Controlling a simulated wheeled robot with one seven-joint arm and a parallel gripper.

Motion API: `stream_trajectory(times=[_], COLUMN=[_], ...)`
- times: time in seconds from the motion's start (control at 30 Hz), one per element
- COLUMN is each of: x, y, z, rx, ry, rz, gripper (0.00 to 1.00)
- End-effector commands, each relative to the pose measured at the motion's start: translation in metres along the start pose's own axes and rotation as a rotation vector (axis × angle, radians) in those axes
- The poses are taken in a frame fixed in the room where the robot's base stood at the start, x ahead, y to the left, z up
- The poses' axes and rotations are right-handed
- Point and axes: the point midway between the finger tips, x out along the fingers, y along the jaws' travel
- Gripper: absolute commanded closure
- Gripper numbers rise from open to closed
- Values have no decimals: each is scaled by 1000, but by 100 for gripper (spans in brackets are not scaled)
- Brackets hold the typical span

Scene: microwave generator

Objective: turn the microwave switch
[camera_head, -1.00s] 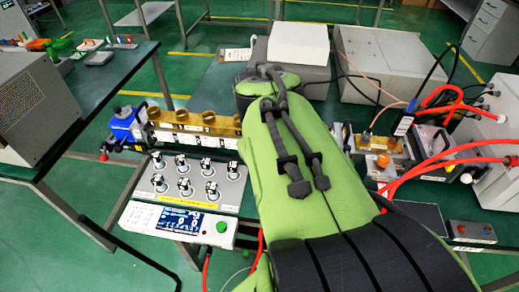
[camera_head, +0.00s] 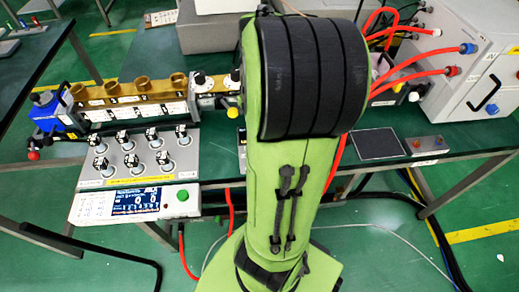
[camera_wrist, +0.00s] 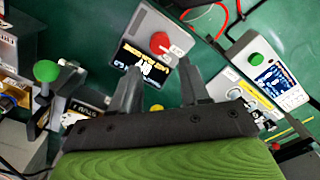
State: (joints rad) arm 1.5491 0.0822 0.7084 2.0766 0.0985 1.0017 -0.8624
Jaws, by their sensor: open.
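A red round knob (camera_wrist: 160,42) sits on a grey box (camera_wrist: 150,20) with a dark display (camera_wrist: 143,68) in the wrist view. I cannot tell for sure whether it is the microwave switch. My gripper (camera_wrist: 159,70) is open and empty, with its fingers pointing toward this box. The knob lies just beyond the gap between the fingertips, and I see no contact. In the head view my arm hides the gripper and this box.
A display panel with a green button (camera_head: 182,194) stands at the bench's front edge, beside a grey board of several knobs (camera_head: 140,155). Brass fittings (camera_head: 125,92) stand behind. A white cabinet (camera_head: 475,75) with red hoses is at right. A green ball knob (camera_wrist: 47,70) is left of my gripper.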

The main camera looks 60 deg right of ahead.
Motion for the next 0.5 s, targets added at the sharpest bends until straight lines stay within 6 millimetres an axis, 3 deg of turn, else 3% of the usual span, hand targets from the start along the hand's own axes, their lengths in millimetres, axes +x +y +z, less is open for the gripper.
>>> stream_trajectory(times=[0.03, 0.23, 0.4, 0.5], x=[20, 70, 95, 100], y=[0, 0, 0, 0], z=[0, 0, 0, 0], rx=[1, 1, 0, 2], ry=[-2, -1, -1, -1], rz=[-4, -3, -1, 1], gripper=[54, 54, 54, 54])
